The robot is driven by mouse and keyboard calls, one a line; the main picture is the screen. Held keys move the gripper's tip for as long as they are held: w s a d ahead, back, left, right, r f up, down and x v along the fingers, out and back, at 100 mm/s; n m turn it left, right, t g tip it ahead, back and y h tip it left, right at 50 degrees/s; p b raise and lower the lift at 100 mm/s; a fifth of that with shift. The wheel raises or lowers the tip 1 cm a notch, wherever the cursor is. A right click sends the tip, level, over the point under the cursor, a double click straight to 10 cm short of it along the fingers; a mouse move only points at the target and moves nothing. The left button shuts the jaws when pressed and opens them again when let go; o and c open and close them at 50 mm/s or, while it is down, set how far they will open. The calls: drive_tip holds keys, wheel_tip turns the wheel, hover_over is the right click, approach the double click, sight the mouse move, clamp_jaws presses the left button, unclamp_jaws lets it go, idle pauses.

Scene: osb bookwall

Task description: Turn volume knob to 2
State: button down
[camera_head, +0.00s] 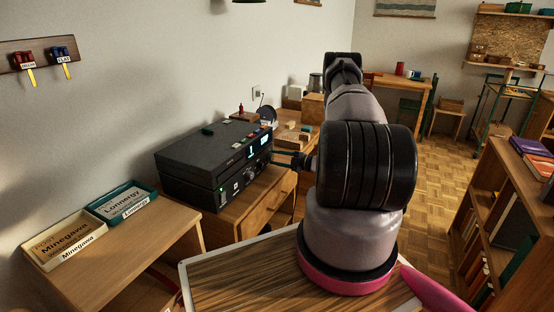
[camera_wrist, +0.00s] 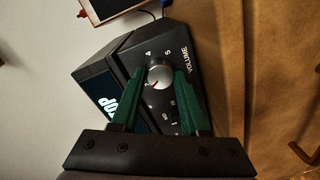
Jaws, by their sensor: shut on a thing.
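The black device (camera_head: 205,192) stands on a wooden cabinet left of my arm in the head view, its lit front facing right. In the wrist view, its round grey volume knob (camera_wrist: 159,74) sits beside the printed word VOLUME (camera_wrist: 185,62). The digits 4 and 5 show above the knob, and smaller marks lie below it, partly between the fingers. A pale line shows on the knob's lower part, but its exact setting is hard to read. My gripper (camera_wrist: 160,76) has its two green fingers shut on the knob, one at each side.
A display with large letters (camera_wrist: 108,104) lies left of the knob. A bookshelf (camera_head: 510,210) stands at right. Open parquet floor (camera_head: 440,165) lies behind my arm.

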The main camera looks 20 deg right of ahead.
drive_tip(key=shift+m, duration=0.3)
drive_tip(key=shift+f, duration=0.1)
drive_tip(key=shift+c, duration=2)
unclamp_jaws()
drive_tip(key=shift+s+d, duration=0.1)
drive_tip(key=v, duration=1)
drive_tip(key=shift+s+d, duration=0.2)
drive_tip(key=shift+s, duration=0.05)
